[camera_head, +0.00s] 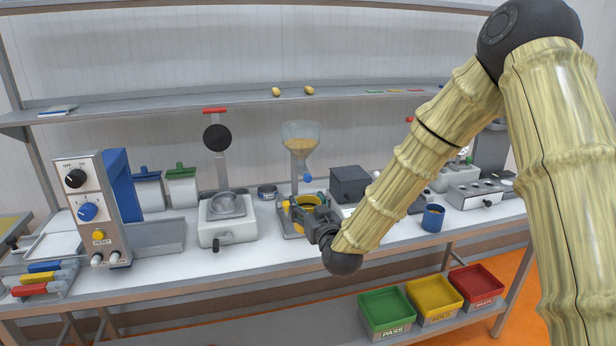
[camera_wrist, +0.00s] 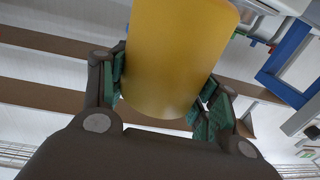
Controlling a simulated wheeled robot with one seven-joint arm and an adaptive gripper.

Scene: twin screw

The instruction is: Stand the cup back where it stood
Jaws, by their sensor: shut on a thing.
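The yellow cup (camera_wrist: 178,60) fills the upper middle of the wrist view, between the green-padded fingers of my gripper (camera_wrist: 165,92). The fingers press on both its sides. In the head view my gripper (camera_head: 308,212) is at the middle of the bench, below the hopper dispenser (camera_head: 301,140). A bit of the yellow cup (camera_head: 310,199) shows there, mostly hidden by the dark fingers. I cannot tell whether the cup touches the surface under it.
A control panel (camera_head: 90,207) stands at the left. Green, yellow and red bins (camera_head: 386,312) sit on the lower shelf.

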